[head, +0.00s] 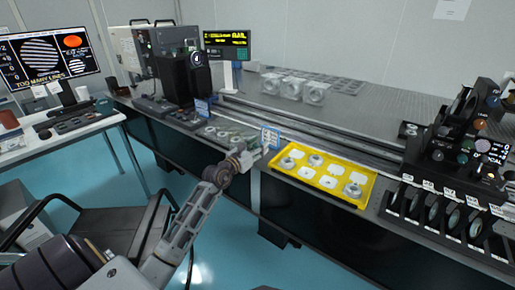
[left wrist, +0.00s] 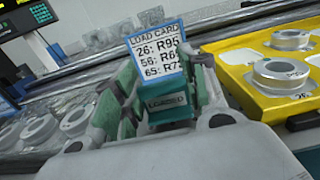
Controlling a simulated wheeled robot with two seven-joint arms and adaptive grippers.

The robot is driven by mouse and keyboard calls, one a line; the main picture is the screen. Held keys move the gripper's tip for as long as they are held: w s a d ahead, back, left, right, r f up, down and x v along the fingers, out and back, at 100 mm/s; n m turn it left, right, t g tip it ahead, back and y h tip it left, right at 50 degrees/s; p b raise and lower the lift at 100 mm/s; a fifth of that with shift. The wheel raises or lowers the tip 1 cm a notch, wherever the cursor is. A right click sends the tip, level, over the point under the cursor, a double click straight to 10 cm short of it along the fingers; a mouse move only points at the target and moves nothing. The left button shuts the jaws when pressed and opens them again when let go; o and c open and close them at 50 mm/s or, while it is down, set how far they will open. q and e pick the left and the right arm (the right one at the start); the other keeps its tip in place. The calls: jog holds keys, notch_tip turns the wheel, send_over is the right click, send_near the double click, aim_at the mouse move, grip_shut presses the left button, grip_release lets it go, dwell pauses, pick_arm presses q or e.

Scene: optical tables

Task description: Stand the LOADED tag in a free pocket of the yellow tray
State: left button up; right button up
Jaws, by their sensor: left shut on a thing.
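My left gripper (head: 250,156) is at the left end of the yellow tray (head: 372,181). In the left wrist view, its fingers (left wrist: 160,105) are shut on the green LOADED tag (left wrist: 166,102), whose pale label faces the camera. The tag is upright between the fingers; its lower edge is hidden. The tray also shows at the right of the wrist view (left wrist: 238,62). It holds several round metal pieces (head: 353,190), and several white pocket areas (head: 328,182) look empty. I cannot tell the tag's height above the bench. My right gripper is not in view.
A blue-edged load card (head: 270,138) stands just behind the gripper, close to the tray; it also shows in the wrist view (left wrist: 157,48). Round parts (head: 222,133) lie left of the gripper. A rack of lenses (head: 440,212) stands right of the tray. A rail runs behind.

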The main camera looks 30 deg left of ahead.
pick_arm(q)
jog(key=shift+f, duration=0.1)
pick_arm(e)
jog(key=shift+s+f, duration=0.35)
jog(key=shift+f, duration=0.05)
pick_arm(q)
jog(key=shift+f, duration=0.2)
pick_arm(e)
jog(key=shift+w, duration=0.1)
pick_arm(q)
jog(key=o, duration=0.8)
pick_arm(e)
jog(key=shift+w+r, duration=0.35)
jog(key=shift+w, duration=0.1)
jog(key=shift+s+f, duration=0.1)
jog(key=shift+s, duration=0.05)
